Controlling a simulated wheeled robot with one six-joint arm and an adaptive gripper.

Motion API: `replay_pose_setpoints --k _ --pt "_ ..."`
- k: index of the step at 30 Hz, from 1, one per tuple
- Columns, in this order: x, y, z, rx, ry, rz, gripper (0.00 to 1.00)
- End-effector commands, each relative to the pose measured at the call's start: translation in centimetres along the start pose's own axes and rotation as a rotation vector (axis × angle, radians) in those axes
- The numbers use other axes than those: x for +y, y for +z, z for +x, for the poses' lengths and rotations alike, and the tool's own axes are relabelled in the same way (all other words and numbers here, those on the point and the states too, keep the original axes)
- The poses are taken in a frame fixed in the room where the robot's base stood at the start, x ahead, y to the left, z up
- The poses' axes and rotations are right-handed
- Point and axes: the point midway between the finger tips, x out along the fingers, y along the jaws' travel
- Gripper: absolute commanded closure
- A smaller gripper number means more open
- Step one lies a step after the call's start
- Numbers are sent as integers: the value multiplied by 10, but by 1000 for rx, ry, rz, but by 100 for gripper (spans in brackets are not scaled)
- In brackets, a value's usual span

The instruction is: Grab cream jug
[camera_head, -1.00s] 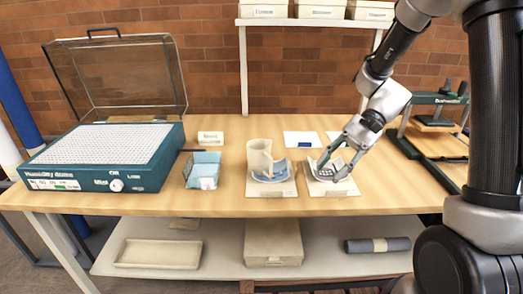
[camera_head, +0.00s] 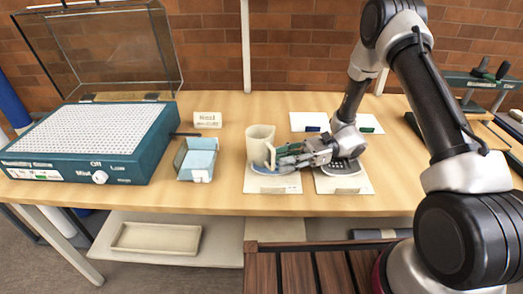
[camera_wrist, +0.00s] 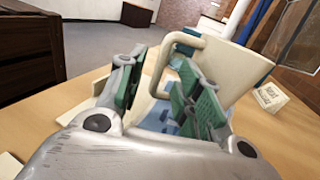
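The cream jug (camera_head: 260,142) stands upright on the table at the left cream board, by a blue dish (camera_head: 268,169). In the wrist view the jug (camera_wrist: 232,72) fills the upper right, with its looped handle facing me. My gripper (camera_head: 274,160) reaches in from the right, low beside the jug. In the wrist view my gripper (camera_wrist: 165,98) has its green-padded fingers apart, with the handle and part of the blue dish seen between them. Whether a finger touches the jug I cannot tell.
A right-hand board (camera_head: 343,186) with a dark gridded piece lies under my wrist. A blue-lined tray (camera_head: 197,160) and a teal humidity box (camera_head: 95,140) stand to the left. A small label card (camera_head: 208,120) sits behind. Bare table lies in front of the tray.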

Motion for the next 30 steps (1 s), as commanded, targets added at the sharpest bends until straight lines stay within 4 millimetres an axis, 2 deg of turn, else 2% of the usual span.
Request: replay_pose_setpoints --k 3,6,13,19,30 --pt "1 1 21 1 4 1 65" --pt "1 1 34 1 3 -1 65" --pt "0 1 37 1 1 -1 65" --pt "0 1 36 1 1 -1 100" --pt "0 1 36 1 1 -1 100"
